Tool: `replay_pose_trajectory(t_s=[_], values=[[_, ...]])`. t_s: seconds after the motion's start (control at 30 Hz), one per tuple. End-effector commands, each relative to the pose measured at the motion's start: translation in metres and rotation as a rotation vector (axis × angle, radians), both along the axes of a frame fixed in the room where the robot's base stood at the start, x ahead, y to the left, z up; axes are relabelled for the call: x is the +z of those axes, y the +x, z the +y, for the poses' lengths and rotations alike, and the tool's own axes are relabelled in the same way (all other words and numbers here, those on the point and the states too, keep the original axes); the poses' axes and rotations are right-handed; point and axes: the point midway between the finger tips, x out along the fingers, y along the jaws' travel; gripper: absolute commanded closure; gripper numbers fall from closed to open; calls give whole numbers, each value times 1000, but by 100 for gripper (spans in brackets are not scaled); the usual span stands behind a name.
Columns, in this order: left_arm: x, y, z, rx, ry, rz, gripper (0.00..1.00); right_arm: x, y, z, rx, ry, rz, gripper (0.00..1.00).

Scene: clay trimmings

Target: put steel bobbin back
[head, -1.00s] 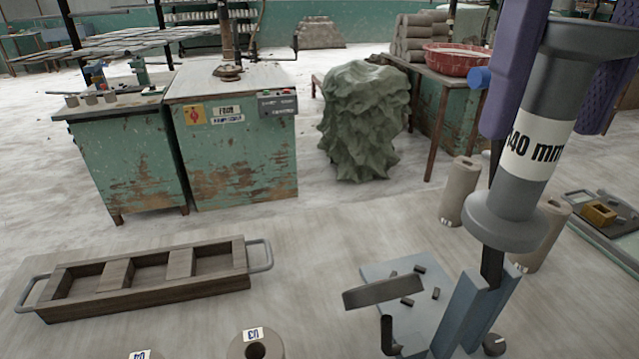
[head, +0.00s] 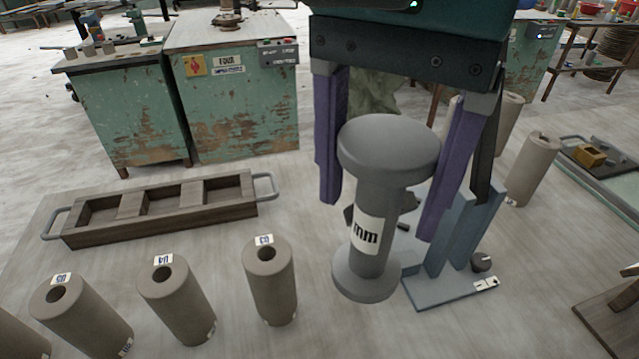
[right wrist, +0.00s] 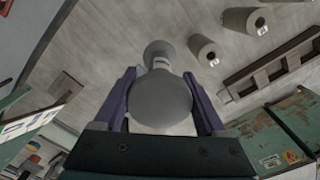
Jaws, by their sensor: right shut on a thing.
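The steel bobbin (head: 377,240) is a grey spool with wide flanges at both ends and a white label ending in "mm". My right gripper (head: 385,210) is shut on it, with purple fingers on either side, and holds it tilted in front of the blue metal stand (head: 450,285). The bobbin's upper flange (right wrist: 160,100) fills the middle of the right wrist view, between the two fingers (right wrist: 160,92). The bobbin hides part of the stand, so I cannot tell the gap between them. My left gripper is not in view.
Several clay cylinders with labels, one of them (head: 270,280), stand at the front left. A wooden tray with three compartments (head: 160,228) lies behind them. More cylinders (head: 533,170) stand at the back right. A wooden piece (head: 612,300) is at the right edge.

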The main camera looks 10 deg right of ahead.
Motion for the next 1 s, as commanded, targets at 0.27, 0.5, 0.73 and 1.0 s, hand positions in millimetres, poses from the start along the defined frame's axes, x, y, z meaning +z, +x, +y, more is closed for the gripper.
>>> replay_pose_trajectory(t_s=[0.27, 0.5, 0.73, 1.0], values=[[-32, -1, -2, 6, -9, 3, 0, -72, -2, 0, -20, -3, 6, 100], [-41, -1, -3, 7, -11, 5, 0, -134, -1, 0, -16, -4, 2, 100], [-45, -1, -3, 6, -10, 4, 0, -158, -1, 1, -15, -1, -1, 100], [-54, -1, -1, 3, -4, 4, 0, -196, -1, 0, -14, -3, 0, 100]])
